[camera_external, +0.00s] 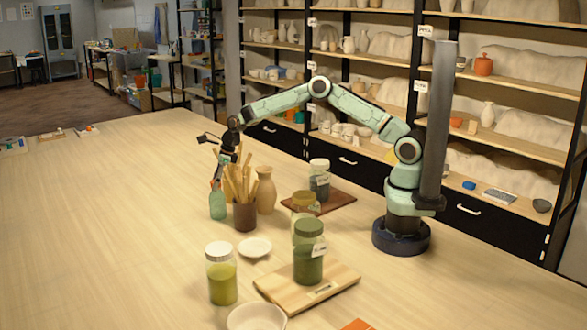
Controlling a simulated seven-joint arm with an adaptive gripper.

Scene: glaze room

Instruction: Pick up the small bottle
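A small green bottle (217,204) stands upright on the table, just left of a brown cup of wooden tools. My gripper (217,181) points down at the bottle's top, close above or around its neck. The fingers are dark and tiny in this view, and the tools partly overlap the wrist area. I cannot tell whether the fingers touch the bottle or whether they are open or shut. A little red shows near the fingertips.
The tool cup (245,216) and a tan vase (265,190) stand close to the right. A white saucer (255,247), a yellow-green jar (221,276), a green jar (308,260) on a wooden board (340,278) and a bowl (257,318) are nearer. The left table is mostly clear.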

